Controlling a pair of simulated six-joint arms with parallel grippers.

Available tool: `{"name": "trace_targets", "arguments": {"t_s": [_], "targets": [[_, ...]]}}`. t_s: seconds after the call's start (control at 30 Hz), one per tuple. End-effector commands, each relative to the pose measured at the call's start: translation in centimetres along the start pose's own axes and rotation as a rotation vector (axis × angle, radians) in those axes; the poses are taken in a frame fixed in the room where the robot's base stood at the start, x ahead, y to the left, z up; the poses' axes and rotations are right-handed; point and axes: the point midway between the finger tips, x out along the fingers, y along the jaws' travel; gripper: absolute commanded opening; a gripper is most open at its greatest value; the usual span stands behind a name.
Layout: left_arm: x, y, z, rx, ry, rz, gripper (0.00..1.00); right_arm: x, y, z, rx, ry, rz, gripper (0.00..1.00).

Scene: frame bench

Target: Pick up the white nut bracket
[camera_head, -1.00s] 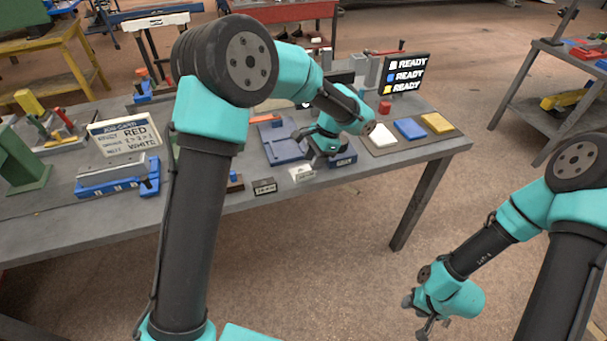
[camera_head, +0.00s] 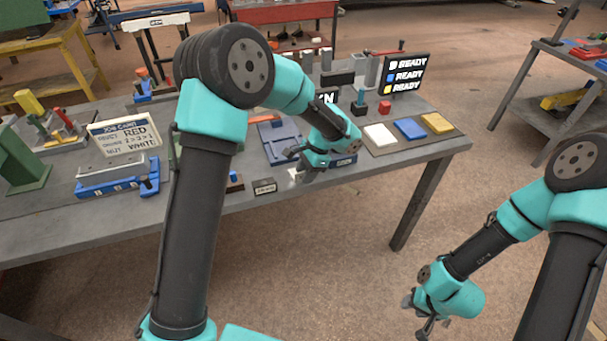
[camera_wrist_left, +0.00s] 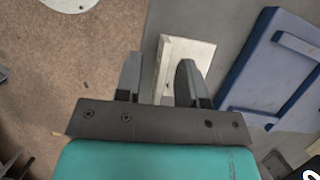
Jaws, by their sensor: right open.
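The white nut bracket (camera_wrist_left: 186,55) is a small pale block at the table's front edge. In the head view only a sliver of it (camera_head: 294,174) shows beside my left gripper (camera_head: 308,175). In the left wrist view my left gripper (camera_wrist_left: 158,72) is open, its fingers pointing down at the bracket. The bracket shows between the fingers, and the right finger covers part of it. A gap shows at the left finger; I cannot tell how far above it the fingertips are. My right gripper (camera_head: 425,322) is open and empty, off the table at lower right.
A blue fixture (camera_wrist_left: 275,70) lies right of the bracket in the wrist view. A dark label block (camera_head: 264,186) stands left of it at the edge. White (camera_head: 379,136), blue (camera_head: 409,129) and yellow (camera_head: 438,123) pads lie on the right. A job card (camera_head: 124,135) stands left.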

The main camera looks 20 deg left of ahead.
Motion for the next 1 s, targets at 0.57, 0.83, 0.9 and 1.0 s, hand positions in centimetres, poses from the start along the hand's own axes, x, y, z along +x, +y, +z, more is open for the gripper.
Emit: {"name": "trace_targets", "arguments": {"t_s": [0.57, 0.83, 0.9, 1.0], "targets": [[-0.07, 0.00, 0.00, 0.000, 0.000, 0.000, 0.19, 0.00, 0.00, 0.00, 0.000, 0.000, 0.000, 0.43], [-0.08, 0.00, 0.00, 0.000, 0.000, 0.000, 0.00, 0.00, 0.00, 0.00, 0.000, 0.000, 0.000, 0.43], [-0.08, 0.00, 0.00, 0.000, 0.000, 0.000, 0.00, 0.00, 0.00, 0.00, 0.000, 0.000, 0.000, 0.43], [-0.08, 0.00, 0.00, 0.000, 0.000, 0.000, 0.00, 0.00, 0.00, 0.00, 0.000, 0.000, 0.000, 0.43]]}}
